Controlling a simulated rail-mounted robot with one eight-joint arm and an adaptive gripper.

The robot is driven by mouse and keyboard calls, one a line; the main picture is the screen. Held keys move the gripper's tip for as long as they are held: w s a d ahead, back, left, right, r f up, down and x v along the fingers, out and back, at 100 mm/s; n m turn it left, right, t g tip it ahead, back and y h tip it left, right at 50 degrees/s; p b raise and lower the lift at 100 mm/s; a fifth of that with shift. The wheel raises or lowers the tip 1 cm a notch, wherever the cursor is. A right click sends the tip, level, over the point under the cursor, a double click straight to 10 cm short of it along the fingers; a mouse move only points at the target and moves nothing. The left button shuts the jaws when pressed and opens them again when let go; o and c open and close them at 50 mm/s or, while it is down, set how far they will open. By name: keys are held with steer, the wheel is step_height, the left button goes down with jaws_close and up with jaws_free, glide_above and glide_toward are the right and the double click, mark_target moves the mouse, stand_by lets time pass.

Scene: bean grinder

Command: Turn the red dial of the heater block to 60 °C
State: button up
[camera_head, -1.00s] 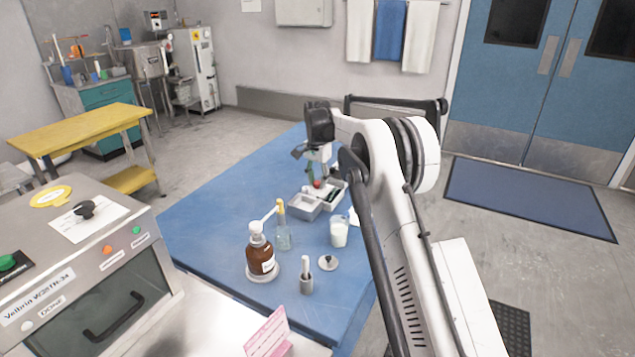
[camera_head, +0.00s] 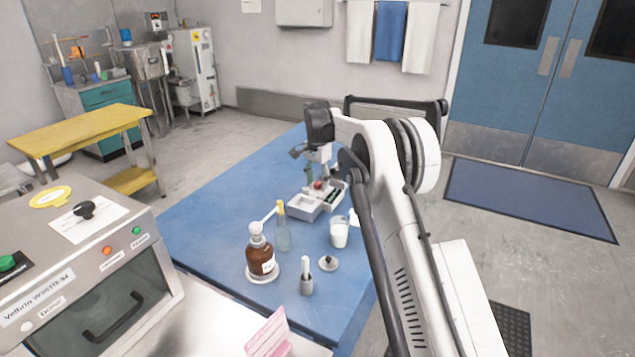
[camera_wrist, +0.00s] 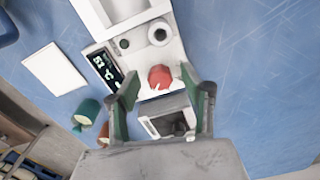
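The heater block (camera_wrist: 112,22) is a white unit on the blue table, with a dark display (camera_wrist: 102,68) that seems to read 51 °C. Its red dial (camera_wrist: 160,77) sits between the two green fingertips of my gripper (camera_wrist: 158,80) in the wrist view. My gripper is open, and gaps show on both sides of the dial. In the head view my gripper (camera_head: 318,177) hangs over the block and the red dial (camera_head: 318,185) shows small below it. Contact with the dial cannot be seen.
A grey tray (camera_head: 303,207) stands beside the block. A brown pump bottle (camera_head: 261,262), a clear bottle (camera_head: 283,238), a beaker of white liquid (camera_head: 339,233) and a small metal holder (camera_head: 306,284) stand nearer on the table. The left part of the table is clear.

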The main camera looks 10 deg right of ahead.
mark_target(318, 183)
step_height(318, 183, up, 12)
stand_by(0.6)
